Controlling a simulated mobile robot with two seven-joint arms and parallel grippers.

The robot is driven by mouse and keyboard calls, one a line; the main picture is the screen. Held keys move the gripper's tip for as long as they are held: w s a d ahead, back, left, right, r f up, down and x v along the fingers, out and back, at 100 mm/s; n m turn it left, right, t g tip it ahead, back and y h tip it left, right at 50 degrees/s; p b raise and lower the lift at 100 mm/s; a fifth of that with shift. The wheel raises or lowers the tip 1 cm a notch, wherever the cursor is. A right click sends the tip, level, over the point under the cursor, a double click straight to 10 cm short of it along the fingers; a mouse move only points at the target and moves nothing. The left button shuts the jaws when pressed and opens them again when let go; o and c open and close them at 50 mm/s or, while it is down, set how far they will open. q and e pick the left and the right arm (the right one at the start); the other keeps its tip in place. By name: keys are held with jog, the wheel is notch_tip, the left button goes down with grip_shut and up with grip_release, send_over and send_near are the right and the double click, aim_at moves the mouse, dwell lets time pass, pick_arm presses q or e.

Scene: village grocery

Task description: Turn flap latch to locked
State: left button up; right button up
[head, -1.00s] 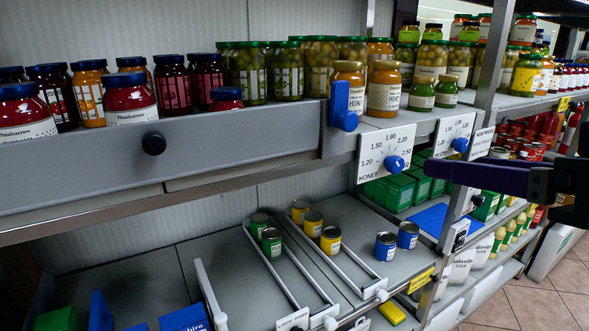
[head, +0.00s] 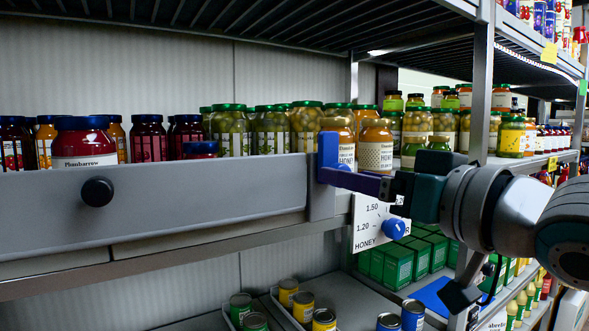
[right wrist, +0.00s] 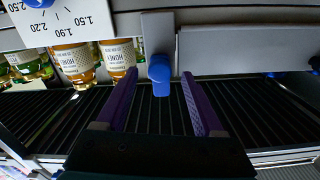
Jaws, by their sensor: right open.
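The blue flap latch (head: 328,148) stands upright at the right end of the long grey flap (head: 200,205), which runs along the front of the jar shelf. In the right wrist view the blue latch knob (right wrist: 160,70) shows between my purple fingers. My right gripper (head: 345,181) is open at the latch, and its fingers hide the latch's lower part in the head view. In the right wrist view the gripper (right wrist: 160,78) has one finger on each side of the knob, with gaps visible. My left gripper is not in view.
Honey jars (head: 374,145) stand just right of the latch, close behind my gripper. A price dial (head: 378,222) with a blue knob (head: 393,228) is just below. A black knob (head: 97,191) sticks out of the flap. Cans (head: 303,305) stand on the lower shelf.

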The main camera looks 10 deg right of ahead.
jog(key=shift+x, duration=0.85)
grip_shut()
